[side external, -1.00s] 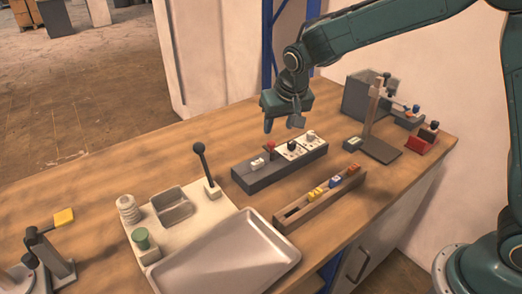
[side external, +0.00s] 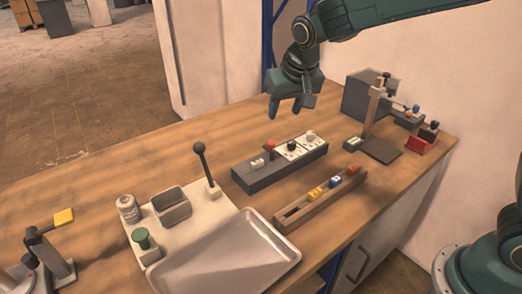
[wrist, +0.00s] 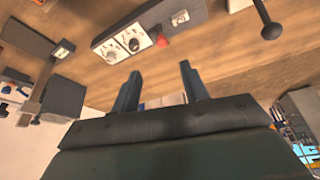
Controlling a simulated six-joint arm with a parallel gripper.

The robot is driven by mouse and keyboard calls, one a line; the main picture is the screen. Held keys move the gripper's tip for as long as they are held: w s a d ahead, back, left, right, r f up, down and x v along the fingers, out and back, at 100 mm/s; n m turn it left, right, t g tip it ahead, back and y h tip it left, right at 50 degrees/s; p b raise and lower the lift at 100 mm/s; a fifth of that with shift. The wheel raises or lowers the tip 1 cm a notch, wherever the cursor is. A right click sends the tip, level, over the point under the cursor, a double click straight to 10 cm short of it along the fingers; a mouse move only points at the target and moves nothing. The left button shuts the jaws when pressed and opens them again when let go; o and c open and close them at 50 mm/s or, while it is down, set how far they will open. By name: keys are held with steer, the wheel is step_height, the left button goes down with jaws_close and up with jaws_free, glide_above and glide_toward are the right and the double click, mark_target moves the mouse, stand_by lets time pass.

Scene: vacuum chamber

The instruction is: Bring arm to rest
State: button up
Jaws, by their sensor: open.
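My gripper (side external: 287,107) is open and empty. It hangs in the air above the back of the wooden bench (side external: 110,180), behind and above the grey control box (side external: 280,165) with knobs and a red button. In the wrist view its two fingers (wrist: 158,90) stand apart with nothing between them. The control box also shows in the wrist view (wrist: 150,30), beyond the fingers. My gripper touches nothing.
A wooden rack (side external: 318,200) with coloured blocks lies in front of the control box. A metal tray (side external: 230,258), a black-knobbed lever (side external: 204,165) and a grey bin (side external: 172,206) stand left. A stand (side external: 376,120) and dark box (side external: 368,98) are at right.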

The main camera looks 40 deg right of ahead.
steer(key=s+d+r+n, duration=0.1)
steer(key=s+d+r, duration=0.25)
steer(key=s, duration=0.45)
steer(key=s+d+r, duration=0.3)
steer(key=s+r, duration=0.1)
steer(key=s, duration=0.3)
steer(key=s+d+f+n+t+y, duration=0.1)
steer(key=s+f+n, duration=0.1)
steer(key=s, duration=1.3)
steer(key=shift+d+f, duration=0.2)
steer(key=shift+d, duration=0.2)
